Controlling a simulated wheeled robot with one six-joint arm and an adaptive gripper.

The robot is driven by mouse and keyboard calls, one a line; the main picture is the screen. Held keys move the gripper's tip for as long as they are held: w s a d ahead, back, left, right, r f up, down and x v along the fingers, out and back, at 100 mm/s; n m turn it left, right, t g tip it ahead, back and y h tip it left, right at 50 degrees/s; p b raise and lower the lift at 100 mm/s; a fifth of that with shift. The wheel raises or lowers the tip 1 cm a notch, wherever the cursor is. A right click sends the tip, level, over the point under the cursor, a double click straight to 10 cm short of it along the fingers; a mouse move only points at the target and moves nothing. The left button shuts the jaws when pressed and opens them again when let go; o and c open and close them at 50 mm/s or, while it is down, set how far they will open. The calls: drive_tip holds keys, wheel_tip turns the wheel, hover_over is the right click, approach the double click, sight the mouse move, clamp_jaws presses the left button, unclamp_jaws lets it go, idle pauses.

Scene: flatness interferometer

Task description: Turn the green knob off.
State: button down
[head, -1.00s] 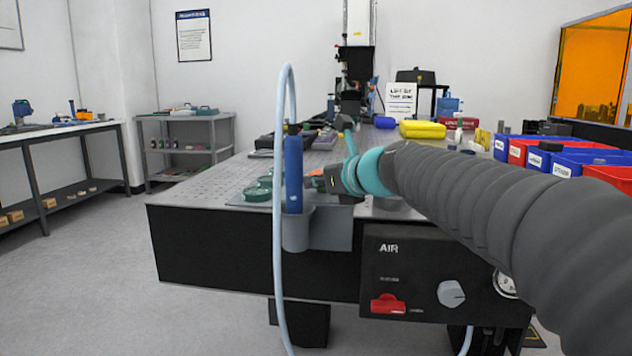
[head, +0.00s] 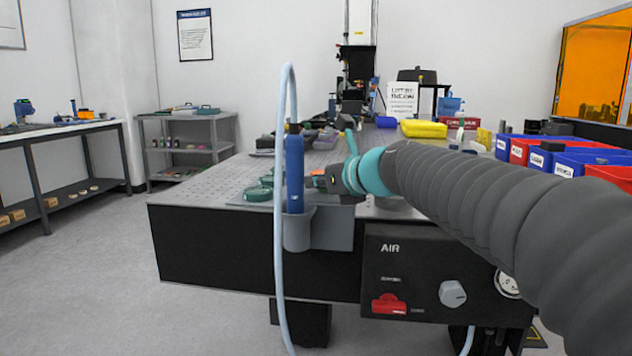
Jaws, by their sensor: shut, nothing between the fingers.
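Several round green pieces (head: 257,193) sit on a grey plate at the near left of the perforated table. They are small and partly behind a blue handle, so I cannot tell which is the green knob or how it is turned. My gripper (head: 314,183) is low over the table's near edge, just right of the blue handle in the picture, and points left towards the green pieces. It is shut and empty. Its tips are partly hidden by the handle, and I cannot tell whether they touch anything.
The blue handle (head: 294,172) stands in a grey holder (head: 332,232) on the table's front, with a pale hose (head: 279,250) looping in front. A black AIR panel (head: 420,258) below carries a red lever (head: 389,304) and grey knob (head: 452,293). Bins (head: 590,163) stand right.

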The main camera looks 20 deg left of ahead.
drive_tip(key=shift+w+d, duration=0.15)
idle(0.4)
drive_tip(key=shift+w+d, duration=0.3)
drive_tip(key=shift+d, duration=0.2)
drive_tip(key=v, duration=1.2)
drive_tip(key=s+d+f+n+g+h, duration=0.1)
drive_tip(key=s+d+f+n+h, duration=0.4)
drive_tip(key=s+d+f+n, duration=0.7)
drive_tip(key=s+d+f+n+g+h, duration=0.2)
drive_tip(key=s+d+f+n+h, duration=0.4)
drive_tip(key=s+d+f+n, duration=0.6)
wheel_tip(320, 180, down, 5)
drive_tip(key=shift+n+h, duration=0.3)
drive_tip(key=shift+n, duration=0.4)
drive_tip(key=shift+s, duration=0.15)
